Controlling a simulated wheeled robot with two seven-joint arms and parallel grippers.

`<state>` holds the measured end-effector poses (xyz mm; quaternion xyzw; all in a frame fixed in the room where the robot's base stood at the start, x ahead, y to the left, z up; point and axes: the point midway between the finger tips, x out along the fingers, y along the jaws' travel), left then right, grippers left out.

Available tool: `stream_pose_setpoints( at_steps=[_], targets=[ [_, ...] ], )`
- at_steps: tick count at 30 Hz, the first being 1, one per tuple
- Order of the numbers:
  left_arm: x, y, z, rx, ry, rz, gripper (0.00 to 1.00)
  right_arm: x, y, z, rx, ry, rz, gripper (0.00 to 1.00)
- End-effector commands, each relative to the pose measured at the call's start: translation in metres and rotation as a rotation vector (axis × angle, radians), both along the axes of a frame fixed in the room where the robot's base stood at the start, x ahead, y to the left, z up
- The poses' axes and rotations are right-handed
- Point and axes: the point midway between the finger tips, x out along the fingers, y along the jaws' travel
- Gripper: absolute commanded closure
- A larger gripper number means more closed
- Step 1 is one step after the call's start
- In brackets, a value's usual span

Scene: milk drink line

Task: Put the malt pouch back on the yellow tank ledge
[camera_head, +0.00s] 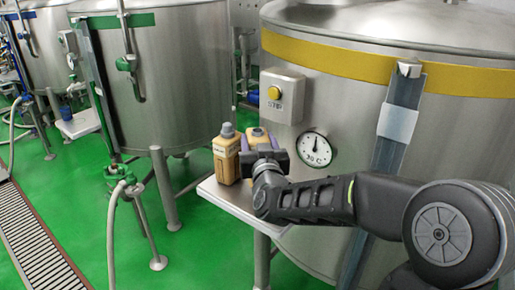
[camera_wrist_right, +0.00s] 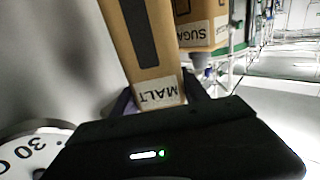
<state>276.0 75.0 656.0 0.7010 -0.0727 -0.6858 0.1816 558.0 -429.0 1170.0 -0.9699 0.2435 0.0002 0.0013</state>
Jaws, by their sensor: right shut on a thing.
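The yellow-banded tank (camera_head: 375,70) stands at the right in the head view, with a pale ledge (camera_head: 222,197) at its lower left. My right gripper (camera_head: 260,148) is over the ledge, shut on the tan malt pouch (camera_head: 257,136). The right wrist view shows the pouch's MALT label (camera_wrist_right: 158,93) between the fingers. The gripper hides the pouch's lower part in the head view, so I cannot tell whether it touches the ledge. A tan sugar pouch (camera_head: 227,158) with a grey cap stands upright on the ledge, just left of the malt pouch. My left gripper is not in view.
A thermometer dial (camera_head: 314,149) and a control box with a yellow button (camera_head: 282,96) are on the tank wall close to my right gripper. A green-banded tank (camera_head: 165,75) stands at the left. Ledge space shows in front of the pouches.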

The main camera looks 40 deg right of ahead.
Motion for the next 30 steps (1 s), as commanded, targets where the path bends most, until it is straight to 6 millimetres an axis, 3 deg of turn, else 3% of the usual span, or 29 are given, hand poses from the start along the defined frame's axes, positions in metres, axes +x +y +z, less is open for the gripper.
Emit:
stream_pose_setpoints(
  at_steps=[9, 16, 29, 30],
  targets=[
    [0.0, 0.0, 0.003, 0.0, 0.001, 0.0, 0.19, 0.008, -0.004, 0.001, -0.001, 0.002, 0.0, 1.0],
    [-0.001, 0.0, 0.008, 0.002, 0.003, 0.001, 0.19, 0.007, -0.004, -0.033, 0.0, 0.004, 0.001, 1.0],
    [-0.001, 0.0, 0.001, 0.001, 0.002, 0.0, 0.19, 0.007, -0.003, -0.04, 0.0, 0.0, 0.001, 1.0],
    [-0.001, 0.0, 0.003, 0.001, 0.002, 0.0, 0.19, 0.007, -0.003, -0.038, 0.0, 0.0, 0.001, 0.45]
  ],
)
